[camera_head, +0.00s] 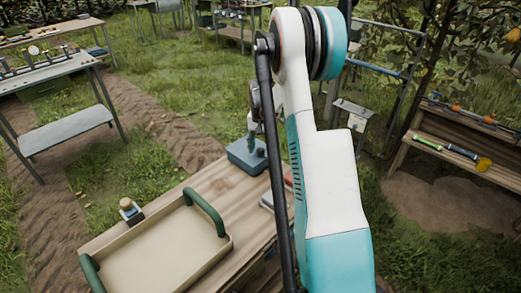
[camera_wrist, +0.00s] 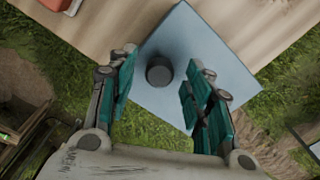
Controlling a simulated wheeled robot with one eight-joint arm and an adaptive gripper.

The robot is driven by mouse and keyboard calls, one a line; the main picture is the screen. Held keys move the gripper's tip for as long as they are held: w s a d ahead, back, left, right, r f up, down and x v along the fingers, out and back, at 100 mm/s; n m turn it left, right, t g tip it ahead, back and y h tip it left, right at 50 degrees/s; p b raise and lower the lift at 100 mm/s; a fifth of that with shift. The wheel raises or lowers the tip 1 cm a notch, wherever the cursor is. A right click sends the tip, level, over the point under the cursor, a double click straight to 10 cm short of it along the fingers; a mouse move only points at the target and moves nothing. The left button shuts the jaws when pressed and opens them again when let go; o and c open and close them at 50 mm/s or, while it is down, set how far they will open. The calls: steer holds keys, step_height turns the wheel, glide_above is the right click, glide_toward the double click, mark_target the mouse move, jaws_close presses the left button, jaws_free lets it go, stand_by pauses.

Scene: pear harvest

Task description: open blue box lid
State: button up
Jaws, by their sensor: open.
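The blue box (camera_head: 243,160) stands on the far end of the wooden table in the head view. Its lid (camera_wrist: 200,55) fills the middle of the wrist view and looks flat and closed, with a round dark knob (camera_wrist: 159,71) on it. My gripper (camera_wrist: 158,78) is open above the lid, with one teal finger on each side of the knob and a gap to both. I cannot tell how far the fingertips are above the lid. In the head view my arm hides part of the table beside the box.
A beige tray (camera_head: 222,246) with green handles lies on the near part of the wooden table (camera_head: 205,185). A small dark item with a round top (camera_head: 128,207) stands at the tray's left edge. A red object (camera_wrist: 57,4) lies on the table near the box. Grass surrounds the table.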

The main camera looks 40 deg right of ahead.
steer(key=shift+f, duration=0.3)
jaws_close()
